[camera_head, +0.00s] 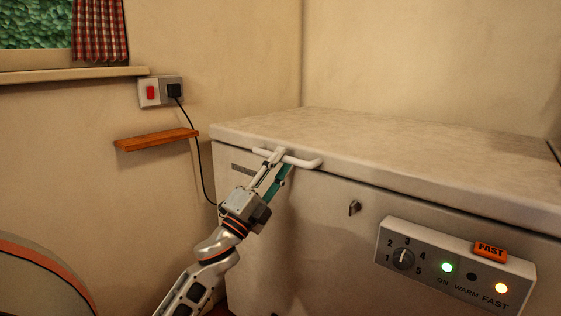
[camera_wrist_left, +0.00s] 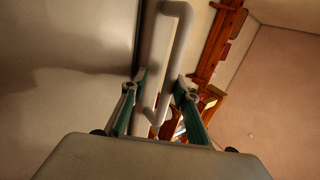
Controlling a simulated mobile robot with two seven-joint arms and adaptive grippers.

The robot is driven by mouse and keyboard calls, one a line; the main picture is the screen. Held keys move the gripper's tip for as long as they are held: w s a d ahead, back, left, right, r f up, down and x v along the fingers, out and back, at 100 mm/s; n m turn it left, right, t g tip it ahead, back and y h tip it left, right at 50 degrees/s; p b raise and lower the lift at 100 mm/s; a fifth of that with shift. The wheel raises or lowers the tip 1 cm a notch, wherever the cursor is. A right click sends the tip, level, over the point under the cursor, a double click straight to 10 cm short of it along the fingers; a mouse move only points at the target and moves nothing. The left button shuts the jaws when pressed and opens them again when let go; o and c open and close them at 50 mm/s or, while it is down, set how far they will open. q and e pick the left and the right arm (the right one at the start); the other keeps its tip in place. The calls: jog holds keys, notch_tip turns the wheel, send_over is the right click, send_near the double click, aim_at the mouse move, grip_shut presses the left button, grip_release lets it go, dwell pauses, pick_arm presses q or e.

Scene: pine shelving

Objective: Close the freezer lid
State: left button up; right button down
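The white chest freezer (camera_head: 315,240) stands at the right in the head view. Its pale lid (camera_head: 400,150) lies flat over the body, with a thin dark line under its front edge. The white lid handle (camera_head: 303,162) sticks out from the lid's front edge near the left corner. My left gripper (camera_head: 274,168) is at this handle. In the left wrist view, the two teal fingers of my left gripper (camera_wrist_left: 162,82) are apart, with the handle (camera_wrist_left: 179,45) between them. I cannot tell whether they touch it. My right gripper is not in view.
A control panel (camera_head: 455,262) with a dial and lit lamps, and a small lock (camera_head: 354,207), are on the freezer front. A wooden wall shelf (camera_head: 156,139) and a socket with a plug and cord (camera_head: 160,91) are on the left wall. The lid top is bare.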

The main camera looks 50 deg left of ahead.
pick_arm(q)
jog(key=shift+r, duration=0.2)
jog(key=v, duration=1.2)
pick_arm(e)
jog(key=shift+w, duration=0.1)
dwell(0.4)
